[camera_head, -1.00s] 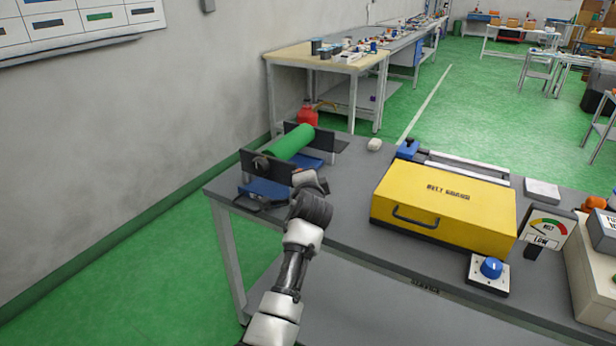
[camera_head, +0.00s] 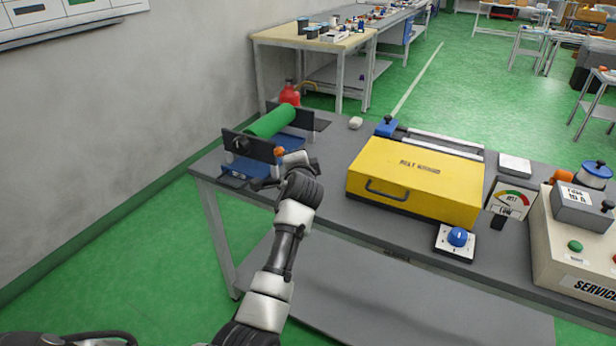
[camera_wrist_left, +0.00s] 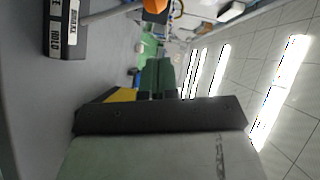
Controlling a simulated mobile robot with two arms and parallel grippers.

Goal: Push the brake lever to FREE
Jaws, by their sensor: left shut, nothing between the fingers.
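The brake lever's orange knob (camera_head: 279,151) shows at the front end of the green-roll stand, just left of my left gripper (camera_head: 293,160). In the left wrist view the orange knob (camera_wrist_left: 155,5) is cut by the top edge. Its grey rod (camera_wrist_left: 108,13) runs left to a dark brake base (camera_wrist_left: 67,28) with white labels, one reading HOLD and another partly cut off. The dark fingers of my left gripper (camera_wrist_left: 158,75) are together and empty, below the knob in that picture. I cannot tell whether they touch the lever. My right gripper is not in view.
A green roll (camera_head: 270,121) lies between dark plates on the grey bench (camera_head: 325,180). A white lump (camera_head: 355,123) lies behind.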

